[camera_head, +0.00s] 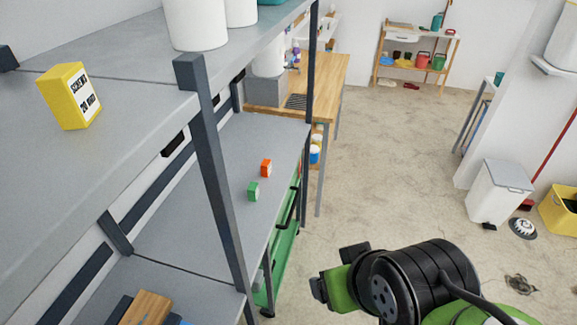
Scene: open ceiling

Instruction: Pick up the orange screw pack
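The orange screw pack (266,168) is a small orange box with a pale label. It sits on the grey middle shelf (213,209), near its right front edge. A green pack (253,191) of similar shape stands just in front of it, a little to the left. My gripper (333,271) is at the lower middle of the view, out over the floor to the right of the shelf and well apart from both packs. Its dark fingertips stand apart with a gap between them, and I see nothing held.
A dark shelf post (215,175) rises left of the packs. A yellow screw box (70,96) and white containers stand on the upper shelf (130,50). A wooden table (325,85) is behind. A white bin (499,192) stands right. The floor (390,170) between is clear.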

